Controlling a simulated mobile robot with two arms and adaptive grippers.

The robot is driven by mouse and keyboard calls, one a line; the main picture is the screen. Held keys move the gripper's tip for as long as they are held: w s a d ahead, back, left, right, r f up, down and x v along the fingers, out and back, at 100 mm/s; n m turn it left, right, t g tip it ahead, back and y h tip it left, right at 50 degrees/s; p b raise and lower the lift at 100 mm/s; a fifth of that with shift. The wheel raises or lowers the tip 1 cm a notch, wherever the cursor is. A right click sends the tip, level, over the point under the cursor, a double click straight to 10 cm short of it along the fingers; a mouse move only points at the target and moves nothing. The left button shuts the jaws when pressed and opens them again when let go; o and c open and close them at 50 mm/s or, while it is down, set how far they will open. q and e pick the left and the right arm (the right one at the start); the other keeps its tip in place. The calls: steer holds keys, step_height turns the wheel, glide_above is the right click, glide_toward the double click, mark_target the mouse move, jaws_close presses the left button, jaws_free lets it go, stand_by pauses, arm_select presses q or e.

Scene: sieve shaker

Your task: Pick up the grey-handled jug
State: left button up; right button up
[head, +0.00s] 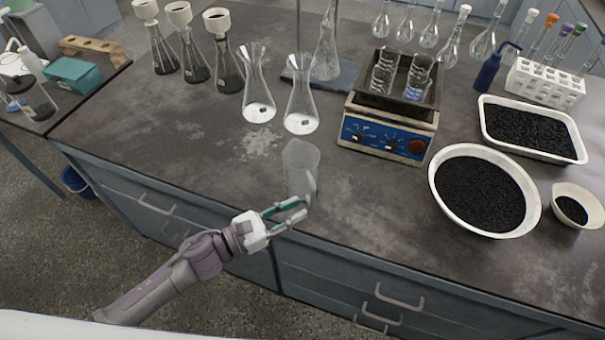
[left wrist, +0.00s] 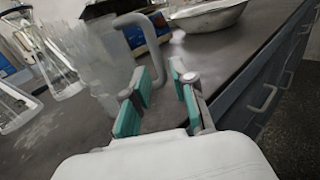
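The jug (head: 299,162) is clear, with a grey handle (head: 310,188), and stands near the front edge of the bench. Its handle faces the front edge. My left gripper (head: 301,208) is at the handle, reaching in from the left over the front edge. In the left wrist view the jug (left wrist: 98,65) is ahead and to the left. Its handle (left wrist: 143,55) shows just beyond the gap between my teal-padded fingers (left wrist: 156,98). The fingers are apart, and I see no clear contact with the handle. My right gripper is not in view.
Two clear flasks (head: 301,105) stand behind the jug. A blue shaker (head: 388,135) with beakers is behind right. A white bowl (head: 440,190) of black grains lies to the right. The bench between jug and bowl is clear. Drawer handles (head: 400,299) stick out below.

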mark_target(310, 203)
arm_select(q)
steer(key=shift+w+d, duration=0.1)
steer(key=shift+d, duration=0.15)
steer(key=shift+w+d+r+p, duration=0.15)
steer(key=shift+w+d+p, duration=0.1)
steer(key=shift+d+p, duration=0.05)
steer(key=p+x, duration=0.1)
steer(key=x, duration=0.2)
steer(key=shift+w+d, duration=0.25)
steer(key=shift+w+d+f, duration=0.15)
steer(key=shift+d+f, duration=0.1)
steer(key=shift+f, duration=0.05)
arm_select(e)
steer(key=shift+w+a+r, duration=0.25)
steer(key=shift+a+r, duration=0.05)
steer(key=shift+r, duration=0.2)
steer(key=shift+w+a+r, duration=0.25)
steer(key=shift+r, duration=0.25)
arm_select(q)
steer(key=shift+c, duration=0.4)
jaws_close()
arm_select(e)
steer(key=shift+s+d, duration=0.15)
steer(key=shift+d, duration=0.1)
arm_select(q)
steer(key=shift+r, duration=0.1)
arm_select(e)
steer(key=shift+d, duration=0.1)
